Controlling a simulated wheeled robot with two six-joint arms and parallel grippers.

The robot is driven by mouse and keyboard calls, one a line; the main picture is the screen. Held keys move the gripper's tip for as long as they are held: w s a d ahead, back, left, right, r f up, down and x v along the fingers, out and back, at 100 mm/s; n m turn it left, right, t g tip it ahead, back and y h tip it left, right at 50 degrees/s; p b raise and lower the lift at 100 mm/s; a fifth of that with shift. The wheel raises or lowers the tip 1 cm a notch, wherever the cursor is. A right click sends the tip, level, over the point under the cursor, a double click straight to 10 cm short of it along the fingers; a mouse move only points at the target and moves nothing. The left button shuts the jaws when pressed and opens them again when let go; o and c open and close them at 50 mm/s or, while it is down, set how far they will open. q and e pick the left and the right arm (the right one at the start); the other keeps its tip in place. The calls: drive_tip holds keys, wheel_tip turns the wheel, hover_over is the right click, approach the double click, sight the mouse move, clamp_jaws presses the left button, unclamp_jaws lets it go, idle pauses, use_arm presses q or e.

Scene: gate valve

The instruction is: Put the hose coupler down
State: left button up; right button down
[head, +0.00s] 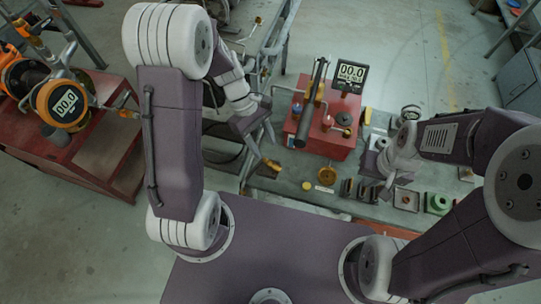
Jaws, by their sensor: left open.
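My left gripper (262,137) is open, pointing down near the left end of the grey bench. A small brass-coloured piece (271,166) lies just below its fingertips at the bench edge; it may be the hose coupler, but it is too small to be sure. Another round brass-coloured part (327,175) lies on the bench to the right. My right gripper (385,177) hangs over the right part of the bench; its fingers are too small and partly hidden to tell whether they are open.
Small parts, including a green one (439,202), line the front edge. A red cabinet (95,150) with an orange device (60,103) stands at left. Floor between is clear.

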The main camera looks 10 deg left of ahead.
use_arm(q)
drive_tip(key=s+a+r+m+t+y, duration=0.2)
drive_tip(key=s+a+m+t+y, duration=0.1)
drive_tip(key=m, duration=0.9)
drive_tip(key=s+a+y, duration=0.1)
drive_tip(key=a, duration=0.1)
drive_tip(key=shift+s+a+r+t+y, duration=0.3)
drive_tip(key=shift+s+r+t, duration=0.1)
idle(0.4)
